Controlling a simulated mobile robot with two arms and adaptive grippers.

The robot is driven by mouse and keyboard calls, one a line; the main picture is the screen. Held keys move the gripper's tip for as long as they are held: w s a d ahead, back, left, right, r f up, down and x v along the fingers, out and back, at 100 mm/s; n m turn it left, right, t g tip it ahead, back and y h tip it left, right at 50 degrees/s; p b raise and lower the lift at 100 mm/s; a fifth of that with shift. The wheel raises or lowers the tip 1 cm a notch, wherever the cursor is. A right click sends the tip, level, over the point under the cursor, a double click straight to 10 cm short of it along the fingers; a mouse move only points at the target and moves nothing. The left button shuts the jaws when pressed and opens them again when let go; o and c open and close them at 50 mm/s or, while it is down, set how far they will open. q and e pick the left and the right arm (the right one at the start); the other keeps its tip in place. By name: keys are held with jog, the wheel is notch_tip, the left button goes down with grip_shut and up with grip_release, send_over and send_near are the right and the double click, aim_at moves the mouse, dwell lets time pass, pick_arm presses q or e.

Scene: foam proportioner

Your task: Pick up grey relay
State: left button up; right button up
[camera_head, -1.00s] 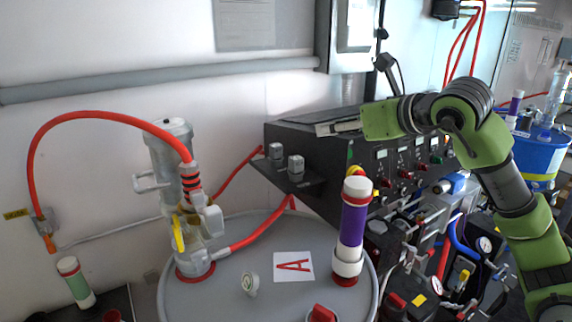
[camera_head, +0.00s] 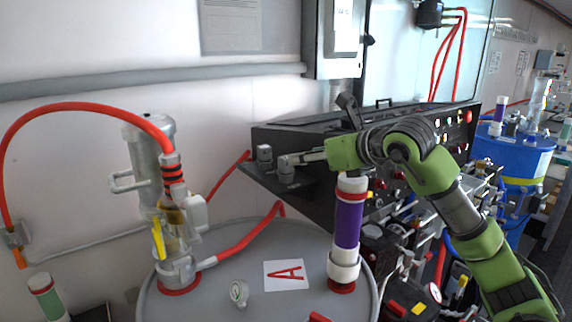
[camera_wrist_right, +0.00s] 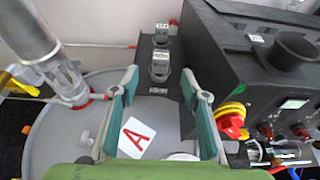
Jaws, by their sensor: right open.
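Two small grey relays stand on a black shelf (camera_head: 262,181) at the left of the black console. The farther relay (camera_head: 264,153) stands free of my gripper; it also shows in the right wrist view (camera_wrist_right: 162,33). The nearer relay (camera_head: 286,175) is at my right gripper's fingertips (camera_head: 297,158) in the head view, partly covered. In the right wrist view my right gripper (camera_wrist_right: 161,80) is open, and the nearer relay (camera_wrist_right: 160,66) shows between and just beyond its fingertips. Contact cannot be told. My left gripper is out of view.
A grey drum top (camera_head: 225,300) below carries a pump with a red hose (camera_head: 90,107), a sign with an A (camera_head: 286,275) and a purple cylinder (camera_head: 348,225) close to my arm.

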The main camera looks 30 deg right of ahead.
aim_at(286, 157)
jog(key=p+x, duration=0.4)
jog(key=x, duration=0.5)
jog(key=shift+w+r, duration=0.1)
jog(key=shift+w, duration=0.2)
grip_shut()
